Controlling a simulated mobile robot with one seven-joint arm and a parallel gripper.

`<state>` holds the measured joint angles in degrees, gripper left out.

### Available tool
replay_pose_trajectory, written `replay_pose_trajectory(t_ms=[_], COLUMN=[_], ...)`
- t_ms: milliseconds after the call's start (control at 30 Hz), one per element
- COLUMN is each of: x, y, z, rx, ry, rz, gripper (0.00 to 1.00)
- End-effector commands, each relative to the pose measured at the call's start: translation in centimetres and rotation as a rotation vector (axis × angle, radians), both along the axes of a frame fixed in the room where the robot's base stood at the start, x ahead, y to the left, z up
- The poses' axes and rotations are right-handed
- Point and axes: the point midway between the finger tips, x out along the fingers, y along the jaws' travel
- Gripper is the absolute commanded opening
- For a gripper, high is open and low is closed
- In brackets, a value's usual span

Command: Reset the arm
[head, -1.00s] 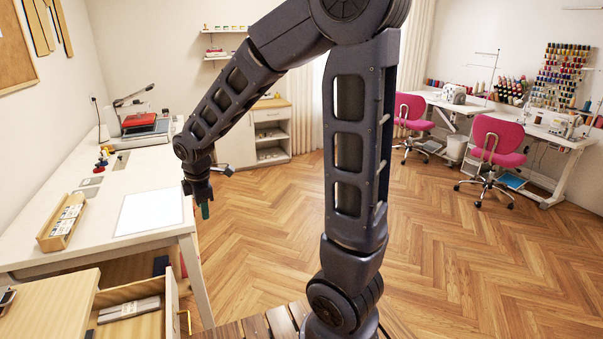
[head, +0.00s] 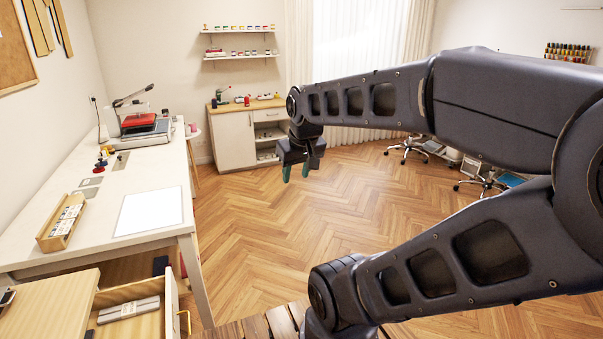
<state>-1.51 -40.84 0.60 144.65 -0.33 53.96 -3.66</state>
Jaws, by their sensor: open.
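My gripper (head: 297,174) hangs at the end of my dark arm near the middle of the head view. Its two greenish fingertips point down and stand apart, with nothing between them. It is over the open wood floor, to the right of the white worktable and clear of it. My arm is bent, with its upper links reaching across the right half of the view and hiding most of the sewing area there.
The white worktable (head: 110,208) at left carries a heat press (head: 147,128), a wooden tray (head: 62,222) and a white sheet (head: 150,212). An open drawer (head: 135,308) is at lower left. A cabinet (head: 235,138) stands at the back. The wood floor (head: 260,240) between is clear.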

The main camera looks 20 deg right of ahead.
Motion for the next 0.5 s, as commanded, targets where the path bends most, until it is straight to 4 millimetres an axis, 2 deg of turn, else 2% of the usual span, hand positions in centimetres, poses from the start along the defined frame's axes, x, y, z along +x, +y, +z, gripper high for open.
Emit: replay_pose_trajectory(t_ms=[167,500], x=[-1.3,-1.37], y=[-0.82,-0.85], z=[0.16,0.17], rx=[0.033,0.036], ry=[-0.011,-0.012], rz=[-0.088,-0.095], gripper=[0.41,0.41])
